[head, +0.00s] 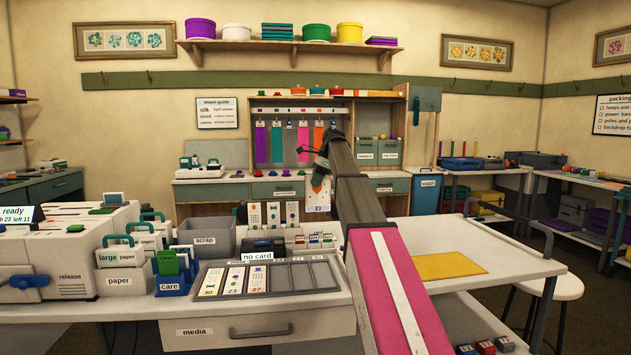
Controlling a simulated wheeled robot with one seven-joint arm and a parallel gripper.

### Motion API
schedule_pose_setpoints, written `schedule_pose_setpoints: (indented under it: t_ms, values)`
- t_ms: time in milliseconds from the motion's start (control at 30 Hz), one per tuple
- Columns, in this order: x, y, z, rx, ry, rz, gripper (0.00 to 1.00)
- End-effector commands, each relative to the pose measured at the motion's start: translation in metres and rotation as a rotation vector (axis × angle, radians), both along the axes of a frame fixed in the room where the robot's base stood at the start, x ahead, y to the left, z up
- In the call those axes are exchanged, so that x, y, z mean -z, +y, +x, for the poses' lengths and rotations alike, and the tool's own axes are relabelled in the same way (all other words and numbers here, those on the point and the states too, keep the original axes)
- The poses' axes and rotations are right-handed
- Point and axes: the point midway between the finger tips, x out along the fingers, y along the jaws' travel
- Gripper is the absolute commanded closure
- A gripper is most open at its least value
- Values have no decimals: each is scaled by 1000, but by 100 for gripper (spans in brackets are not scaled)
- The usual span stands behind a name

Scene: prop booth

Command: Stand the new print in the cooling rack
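A white print (318,197) with a coloured motif and a small number that looks like 23 hangs just under my gripper (321,170). The gripper is small and partly hidden by my arm; its fingers appear shut on the print's upper part. What looks like the cooling rack stands below and left of it on the bench, with several white prints (273,215) upright in it. The held print is right of these and higher. The rack's own frame is mostly hidden by the prints and the things in front.
A grey scrap bin (207,236), paper box (118,279) and printer (55,250) are left. A yellow mat (446,265) lies on the clear right table.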

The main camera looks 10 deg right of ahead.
Motion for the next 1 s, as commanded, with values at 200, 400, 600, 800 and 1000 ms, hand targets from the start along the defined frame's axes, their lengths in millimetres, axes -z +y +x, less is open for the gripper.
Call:
schedule_pose_setpoints:
  t_ms: [200, 400, 600, 800, 1000]
  values:
    - [10, 0, 0, 0, 0, 0, 100]
    - [23, 0, 0, 1, 1, 0, 100]
    - [36, 0, 0, 0, 0, 0, 100]
    - [45, 0, 0, 0, 0, 0, 100]
    - [46, 0, 0, 0, 0, 0, 100]
